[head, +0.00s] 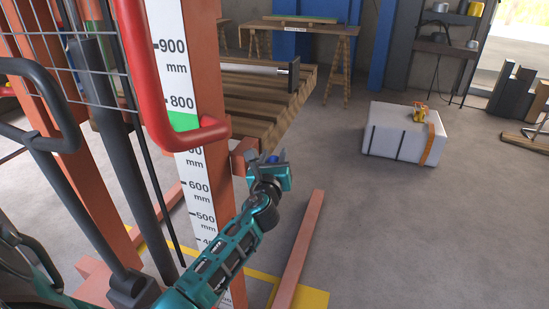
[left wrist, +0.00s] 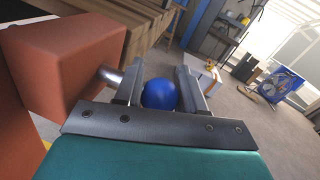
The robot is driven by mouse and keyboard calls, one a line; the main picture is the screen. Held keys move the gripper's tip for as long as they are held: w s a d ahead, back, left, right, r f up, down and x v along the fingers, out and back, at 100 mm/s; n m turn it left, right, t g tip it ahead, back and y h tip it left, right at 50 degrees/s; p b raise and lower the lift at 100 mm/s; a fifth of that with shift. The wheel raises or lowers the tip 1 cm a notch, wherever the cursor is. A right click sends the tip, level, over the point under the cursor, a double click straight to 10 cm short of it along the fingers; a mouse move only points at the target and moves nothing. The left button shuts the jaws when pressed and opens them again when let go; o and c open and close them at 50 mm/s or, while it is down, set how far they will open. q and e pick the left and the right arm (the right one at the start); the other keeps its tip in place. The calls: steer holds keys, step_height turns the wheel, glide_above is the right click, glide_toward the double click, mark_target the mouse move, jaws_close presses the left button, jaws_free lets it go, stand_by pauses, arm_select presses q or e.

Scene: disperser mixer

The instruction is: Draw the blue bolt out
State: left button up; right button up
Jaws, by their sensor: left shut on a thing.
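The blue bolt shows its round blue knob (left wrist: 160,94) in the left wrist view, between the two grey fingers of my left gripper (left wrist: 158,82). A short metal shaft (left wrist: 110,76) shows between the left finger and the orange block (left wrist: 62,62). Whether its tip is still inside the block is hidden. In the head view my left gripper (head: 269,163) is shut on the bolt, just right of the orange post with the height scale (head: 196,185). Only a small blue spot of the knob (head: 273,159) shows there. My right gripper is not in view.
A red handle (head: 160,125) and a dark bar (head: 135,180) stand left of my left arm. An orange floor leg (head: 300,250) runs below it. Wooden beams (head: 250,105) lie behind the post. A white box (head: 400,135) stands on open floor at right.

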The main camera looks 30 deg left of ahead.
arm_select(q)
jaws_close()
steer(key=shift+d, duration=0.1)
steer(key=d, duration=0.2)
steer(key=w+d, duration=0.1)
steer(key=d, duration=0.2)
steer(key=shift+w+d, duration=0.2)
steer(key=shift+d, duration=0.15)
steer(key=o, duration=1)
jaws_free()
steer(key=shift+d, duration=0.1)
steer(key=p+v, duration=0.1)
steer(key=v, duration=1.2)
steer(key=shift+p, duration=0.35)
